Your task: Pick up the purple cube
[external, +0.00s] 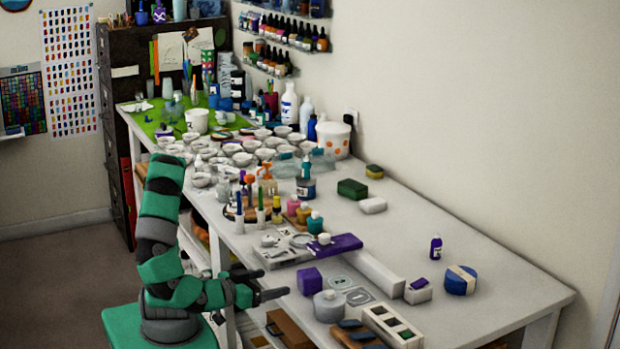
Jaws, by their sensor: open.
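The purple cube (309,281) sits on the white table near its front edge, in the external view. A grey round lidded jar (328,306) stands just right of and nearer than the cube. My gripper (276,284) is open and empty, at the front edge of the table, left of the cube and apart from it. The fingers point right, toward the cube. The exact height of the fingers against the cube is hard to tell.
A purple box (335,245) lies behind the cube. A long white block (374,272) lies to its right. A compartment tray (392,326) and dark-blue items (358,334) are at the front. Bottles and bowls crowd the back left. The table's right part is mostly clear.

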